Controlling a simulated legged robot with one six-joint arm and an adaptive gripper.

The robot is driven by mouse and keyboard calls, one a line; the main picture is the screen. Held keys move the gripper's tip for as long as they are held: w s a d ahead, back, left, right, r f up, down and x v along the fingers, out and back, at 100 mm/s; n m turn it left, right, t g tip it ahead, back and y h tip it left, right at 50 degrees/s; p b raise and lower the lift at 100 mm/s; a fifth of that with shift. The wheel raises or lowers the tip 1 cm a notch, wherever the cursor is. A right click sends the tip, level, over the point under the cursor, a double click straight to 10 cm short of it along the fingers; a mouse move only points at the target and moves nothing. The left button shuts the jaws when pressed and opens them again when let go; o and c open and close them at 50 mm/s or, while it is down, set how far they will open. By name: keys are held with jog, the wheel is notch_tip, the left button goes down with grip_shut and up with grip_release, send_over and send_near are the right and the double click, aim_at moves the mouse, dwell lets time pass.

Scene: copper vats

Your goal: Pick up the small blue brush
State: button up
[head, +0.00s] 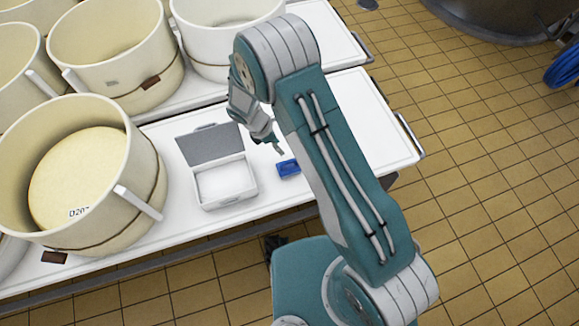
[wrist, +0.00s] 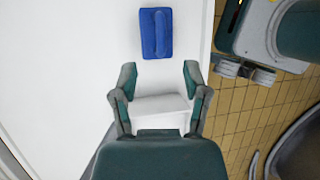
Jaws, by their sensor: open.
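The small blue brush (head: 288,168) lies on the white table to the right of an open white box. In the wrist view the blue brush (wrist: 156,33) lies flat with its raised handle up, beyond my fingertips and roughly in line with the gap between them. My gripper (wrist: 158,78) is open and empty, apart from the brush. In the head view my gripper (head: 280,147) hangs above the table, close to the brush on its far side, partly hidden by my arm.
The white box (head: 225,184) with its lid up stands left of the brush. Large cream tubs (head: 85,170) with cheese stand on the left and behind. The white table (head: 376,135) is clear at the right, ending at a metal handle. The floor is tan tile (head: 470,190).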

aim_at(288, 161)
jog(key=x, duration=0.6)
jog(key=a+x, duration=0.1)
jog(key=x, duration=0.3)
jog(key=shift+s+f, duration=0.15)
jog(key=shift+f, duration=0.1)
grip_shut()
